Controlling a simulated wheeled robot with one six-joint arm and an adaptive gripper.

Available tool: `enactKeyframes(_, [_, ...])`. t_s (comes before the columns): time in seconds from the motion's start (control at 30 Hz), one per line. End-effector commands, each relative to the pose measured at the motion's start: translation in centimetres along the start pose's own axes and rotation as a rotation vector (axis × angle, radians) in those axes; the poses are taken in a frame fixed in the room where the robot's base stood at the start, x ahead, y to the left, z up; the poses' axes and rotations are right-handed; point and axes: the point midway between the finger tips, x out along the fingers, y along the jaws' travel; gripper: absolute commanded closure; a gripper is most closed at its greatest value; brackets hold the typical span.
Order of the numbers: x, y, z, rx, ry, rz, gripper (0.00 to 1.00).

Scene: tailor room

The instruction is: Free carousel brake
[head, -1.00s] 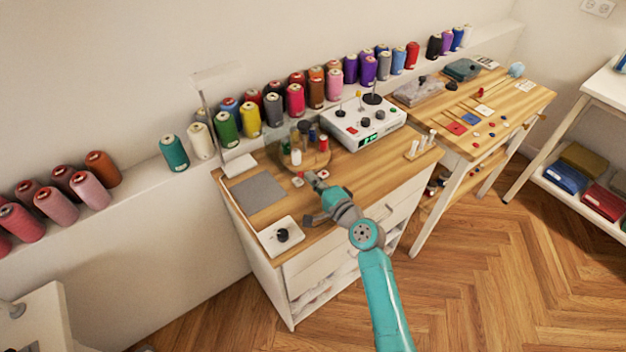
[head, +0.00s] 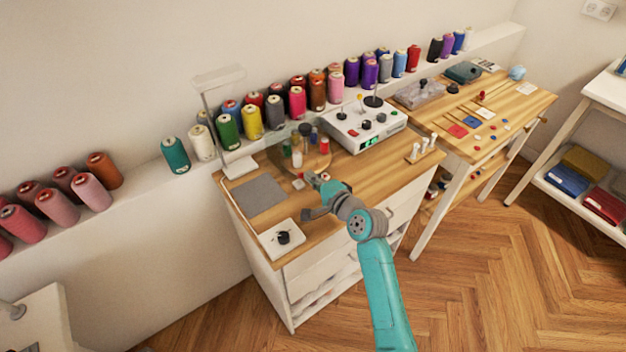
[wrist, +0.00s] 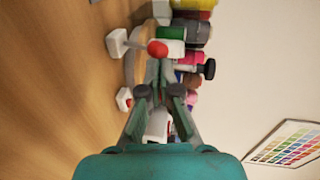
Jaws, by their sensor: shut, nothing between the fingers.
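The carousel is a round wooden turntable (head: 318,163) carrying small spools, at the back of the left wooden-topped cabinet. In the wrist view, part of its wooden rim (wrist: 131,66) shows beyond my fingers. A lever with a red ball knob (wrist: 157,48) rises from a white block (wrist: 117,43); it looks like the brake. My gripper (head: 311,177) is at the carousel's front edge. In the wrist view its fingers (wrist: 158,68) are together and empty, with the tips just short of the red knob. I cannot tell whether they touch it. The gripper partly hides this spot in the head view.
A small white block with a red top (wrist: 124,99) sits beside the fingers. A white control box (head: 365,127) stands right of the carousel. A lamp (head: 238,165), a grey mat (head: 258,195) and a white dial box (head: 281,239) lie left. Large thread spools line the ledge behind.

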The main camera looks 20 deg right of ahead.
Motion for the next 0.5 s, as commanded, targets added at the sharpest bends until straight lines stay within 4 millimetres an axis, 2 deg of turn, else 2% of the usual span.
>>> enactKeyframes(0.27, [0.8,-1.2,0.1,-0.006,0.0,0.16,1.0])
enactKeyframes(0.5, [2.0,-2.1,0.1,-0.008,0.0,0.375,1.0])
